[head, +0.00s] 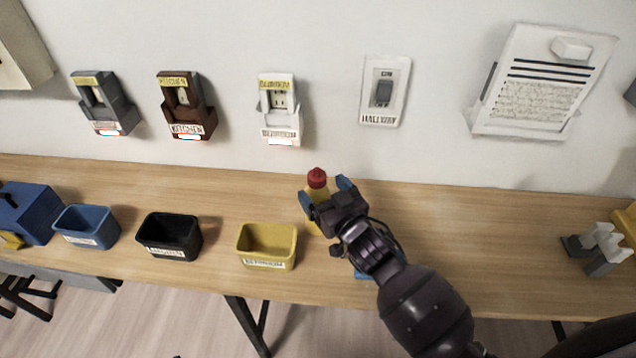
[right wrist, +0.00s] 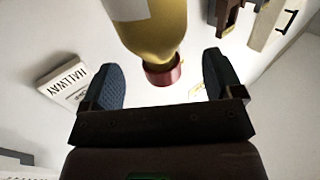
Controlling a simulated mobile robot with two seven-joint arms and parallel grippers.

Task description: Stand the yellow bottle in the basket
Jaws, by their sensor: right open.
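The yellow bottle (head: 315,215) with a red cap stands upright on the wooden table, right of the yellow bin. My right gripper (head: 325,192) is open, with blue finger pads on either side of the bottle's upper part. In the right wrist view the yellow bottle (right wrist: 152,32) appears upside down, its red cap between the open fingers of my right gripper (right wrist: 160,75), with gaps at both sides. No basket can be made out for certain; a blue thing (head: 365,274) is mostly hidden under my right arm. My left gripper is out of view.
Open bins in yellow (head: 267,226), black (head: 168,217) and blue (head: 85,212) stand left of the bottle. A blue box (head: 28,212) is at far left. Grey and white blocks (head: 598,245) stand at far right. Switches hang on the wall behind.

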